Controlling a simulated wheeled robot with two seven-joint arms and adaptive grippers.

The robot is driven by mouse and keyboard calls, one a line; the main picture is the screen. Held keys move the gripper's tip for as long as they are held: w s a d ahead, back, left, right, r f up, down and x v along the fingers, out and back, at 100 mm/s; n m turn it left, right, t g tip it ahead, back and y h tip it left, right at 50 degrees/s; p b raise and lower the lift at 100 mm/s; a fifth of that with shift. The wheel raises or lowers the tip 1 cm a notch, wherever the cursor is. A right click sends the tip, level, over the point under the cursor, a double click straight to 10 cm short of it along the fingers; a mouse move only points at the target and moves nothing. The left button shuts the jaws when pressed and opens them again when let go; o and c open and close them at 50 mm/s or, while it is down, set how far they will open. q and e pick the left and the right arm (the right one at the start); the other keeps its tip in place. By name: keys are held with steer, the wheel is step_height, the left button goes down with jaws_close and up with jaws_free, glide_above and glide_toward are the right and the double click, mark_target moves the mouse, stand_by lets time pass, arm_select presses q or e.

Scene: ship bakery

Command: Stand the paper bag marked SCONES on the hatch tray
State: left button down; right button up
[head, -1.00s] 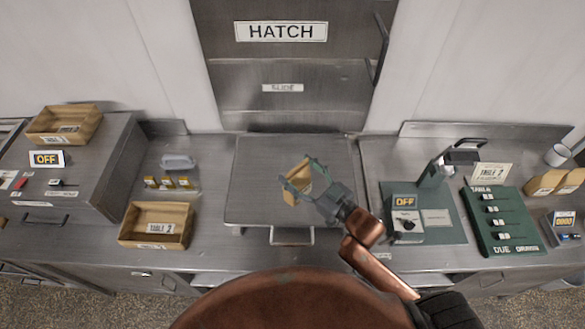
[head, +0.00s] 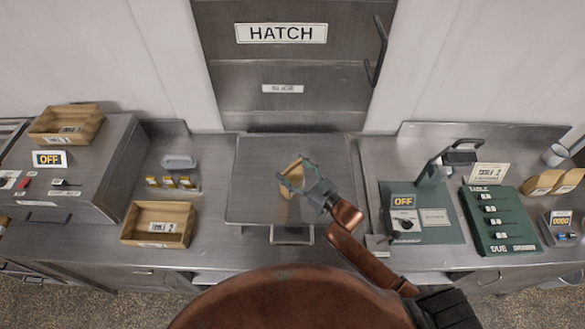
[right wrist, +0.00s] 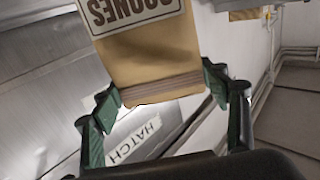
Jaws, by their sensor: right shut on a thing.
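My right gripper (head: 297,176) is shut on the paper bag marked SCONES (head: 289,184). In the right wrist view the tan bag (right wrist: 155,62) sits between the two green fingers (right wrist: 172,92), and its SCONES label reads upside down. In the head view the bag is over the middle of the hatch tray (head: 255,205), a flat grey metal tray below the HATCH door. Fingers hide part of the bag. I cannot tell whether its base touches the tray. My left gripper is not in view.
The HATCH door (head: 300,75) is shut behind the tray. A wooden TABLE 2 crate (head: 135,222) stands to the left. More paper bags (head: 540,183) are at the far right.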

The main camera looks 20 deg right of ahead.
steer(key=shift+f, duration=0.15)
steer(key=o, duration=1.4)
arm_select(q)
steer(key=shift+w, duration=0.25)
arm_select(e)
steer(key=o, duration=0.4)
